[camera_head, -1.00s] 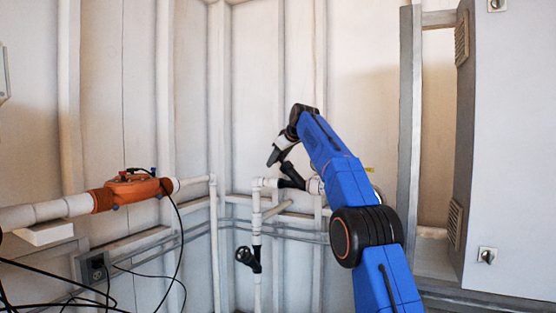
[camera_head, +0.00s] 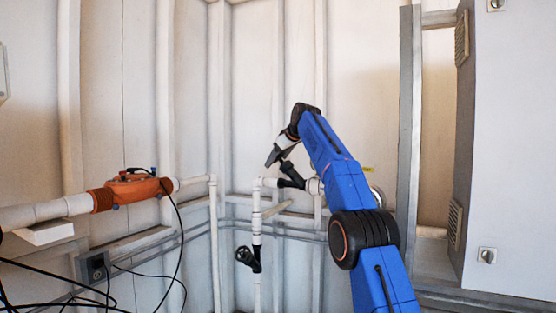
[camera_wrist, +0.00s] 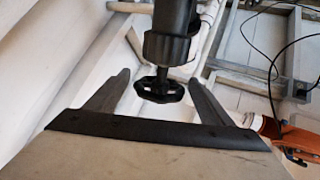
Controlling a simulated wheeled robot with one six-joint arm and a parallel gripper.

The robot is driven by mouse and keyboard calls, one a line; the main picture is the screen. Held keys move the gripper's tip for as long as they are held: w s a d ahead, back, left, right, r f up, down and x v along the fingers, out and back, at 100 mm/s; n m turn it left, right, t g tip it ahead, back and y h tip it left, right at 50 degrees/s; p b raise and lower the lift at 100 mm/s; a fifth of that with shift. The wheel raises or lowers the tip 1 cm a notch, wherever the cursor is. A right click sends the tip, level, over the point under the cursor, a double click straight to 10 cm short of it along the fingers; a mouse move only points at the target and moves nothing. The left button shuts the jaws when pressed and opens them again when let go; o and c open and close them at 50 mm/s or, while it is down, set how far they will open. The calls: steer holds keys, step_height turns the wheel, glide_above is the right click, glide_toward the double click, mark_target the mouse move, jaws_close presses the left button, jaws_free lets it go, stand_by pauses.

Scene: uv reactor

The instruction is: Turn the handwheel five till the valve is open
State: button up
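In the wrist view, a small black handwheel (camera_wrist: 160,90) with a lobed rim sits between the two fingers of my gripper (camera_wrist: 158,88). Its stem runs up into a dark valve body (camera_wrist: 172,40). The fingers stand apart on either side of the wheel, with visible gaps; I see no contact. In the head view my gripper (camera_head: 273,156) points down and left, just above a black valve (camera_head: 291,174) on the white piping. Its wheel is hard to make out there. No number label is readable.
A second black handwheel (camera_head: 246,257) sits lower on a vertical white pipe (camera_head: 257,220). An orange reactor unit (camera_head: 135,188) with loose black cables is at left. A grey cabinet (camera_head: 515,150) stands at right. The wall behind is ribbed.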

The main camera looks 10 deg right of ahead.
steer(key=v, duration=1.7)
steer(key=shift+s+d, duration=0.15)
steer(key=shift+s, duration=0.05)
